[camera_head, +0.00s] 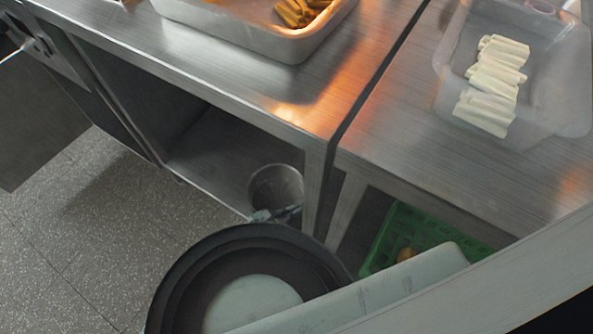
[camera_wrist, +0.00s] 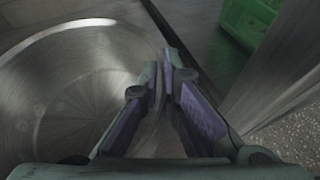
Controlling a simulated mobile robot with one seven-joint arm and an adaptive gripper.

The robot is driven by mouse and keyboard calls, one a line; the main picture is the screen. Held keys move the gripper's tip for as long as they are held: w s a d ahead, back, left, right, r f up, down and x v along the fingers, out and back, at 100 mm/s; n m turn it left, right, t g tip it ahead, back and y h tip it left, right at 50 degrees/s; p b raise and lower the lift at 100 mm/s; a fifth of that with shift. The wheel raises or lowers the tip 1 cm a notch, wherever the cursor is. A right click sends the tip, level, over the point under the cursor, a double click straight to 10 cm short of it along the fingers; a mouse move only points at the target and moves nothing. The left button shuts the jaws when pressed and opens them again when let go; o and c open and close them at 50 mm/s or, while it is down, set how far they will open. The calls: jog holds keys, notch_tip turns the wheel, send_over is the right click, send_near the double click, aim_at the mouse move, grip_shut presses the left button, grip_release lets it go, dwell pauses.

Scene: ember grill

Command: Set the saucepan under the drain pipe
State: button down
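The saucepan (camera_head: 276,187) is a round grey metal pan on the lower shelf under the left counter, near the counter's front leg. My gripper (camera_head: 277,214) is at the pan's near rim in the head view. In the wrist view the open saucepan (camera_wrist: 62,100) fills the left side, and it looks empty. My gripper's two purple-padded fingers (camera_wrist: 160,72) are close together, with the pan's wall between them: one finger inside, one outside. They look shut on the rim, though the contact is partly hidden. No drain pipe can be made out.
A green crate (camera_head: 418,232) stands under the right counter and also shows in the wrist view (camera_wrist: 250,18). Metal legs (camera_head: 316,185) flank the gap. A metal tray (camera_head: 250,32) and a clear tub (camera_head: 560,100) with pale sticks stand above. Speckled floor (camera_head: 95,225) is open at left.

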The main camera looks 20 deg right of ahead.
jog(key=shift+w+d+f+p, duration=0.3)
jog(key=shift+w+d+f, duration=0.5)
jog(key=shift+w+d, duration=1.05)
jog(key=shift+w+d+f+p, duration=0.3)
jog(key=shift+w+d+f, duration=0.65)
jog(key=shift+w, duration=1.65)
jog(key=shift+w+d+f+p, duration=0.3)
jog(key=shift+w+d+f, duration=0.35)
jog(key=shift+w+d, duration=1.3)
jog(key=shift+w+a+f, duration=0.15)
jog(key=shift+w+a, duration=0.1)
jog(key=shift+a, duration=0.05)
jog(key=c, duration=1.8)
grip_release()
jog(key=v, duration=1.2)
jog(key=shift+b, duration=0.4)
